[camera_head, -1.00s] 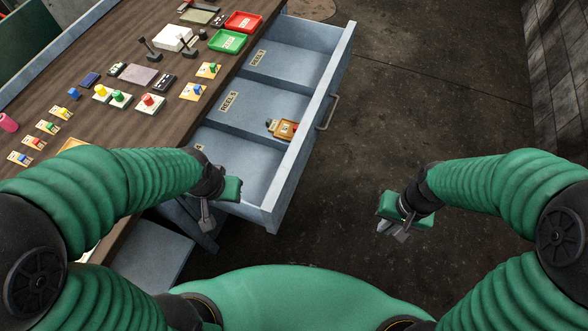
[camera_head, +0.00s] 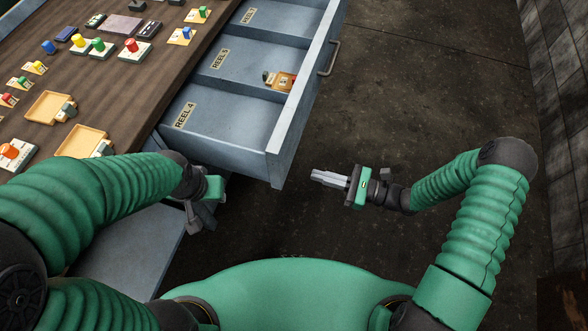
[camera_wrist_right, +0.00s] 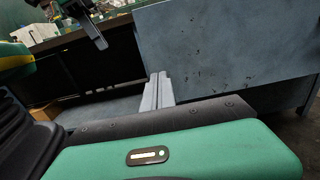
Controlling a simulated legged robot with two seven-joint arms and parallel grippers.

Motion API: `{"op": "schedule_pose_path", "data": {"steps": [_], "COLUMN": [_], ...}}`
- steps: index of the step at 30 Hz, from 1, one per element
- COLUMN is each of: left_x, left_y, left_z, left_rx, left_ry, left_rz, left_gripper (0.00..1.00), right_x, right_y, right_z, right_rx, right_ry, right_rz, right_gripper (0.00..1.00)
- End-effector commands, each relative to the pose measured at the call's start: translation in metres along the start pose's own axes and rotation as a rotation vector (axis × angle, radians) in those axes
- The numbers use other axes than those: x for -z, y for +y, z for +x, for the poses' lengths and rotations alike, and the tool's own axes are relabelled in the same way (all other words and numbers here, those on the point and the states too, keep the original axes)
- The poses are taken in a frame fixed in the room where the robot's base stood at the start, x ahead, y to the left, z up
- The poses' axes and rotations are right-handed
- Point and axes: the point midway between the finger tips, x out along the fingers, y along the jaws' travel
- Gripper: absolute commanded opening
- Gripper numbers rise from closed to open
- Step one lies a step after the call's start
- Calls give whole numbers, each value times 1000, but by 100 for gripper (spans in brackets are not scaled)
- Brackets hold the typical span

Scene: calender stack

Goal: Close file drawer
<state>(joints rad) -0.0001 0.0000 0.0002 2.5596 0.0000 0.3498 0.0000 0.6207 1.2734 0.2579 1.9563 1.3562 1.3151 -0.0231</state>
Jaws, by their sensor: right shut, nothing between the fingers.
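The wooden bench top (camera_head: 130,95) carries several small coloured parts and trays. Another grey-blue surface (camera_head: 125,255) lies low at the left, below my left arm. The dark floor (camera_head: 430,90) to the right of the drawer is clear. A stone wall (camera_head: 562,100) stands at the far right.

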Motion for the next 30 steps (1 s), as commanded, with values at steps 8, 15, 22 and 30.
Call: {"op": "schedule_pose_path", "data": {"steps": [8, 15, 22, 30], "left_x": [-2, -2, -2, -2], "left_y": [0, 0, 0, 0], "left_z": [7, 8, 8, 7], "left_rx": [0, 0, 0, 0], "left_ry": [-1, -1, -1, -1], "left_rz": [0, 0, 0, 0], "left_gripper": [36, 36, 36, 36], "right_x": [1, 0, 0, 0], "right_y": [1, 1, 1, 1], "right_z": [57, 77, 78, 79], "right_rx": [-4, -1, -1, -1], "right_ry": [0, 1, 1, 1], "right_rz": [0, -1, -1, -1], "right_gripper": [0, 0, 0, 0]}}
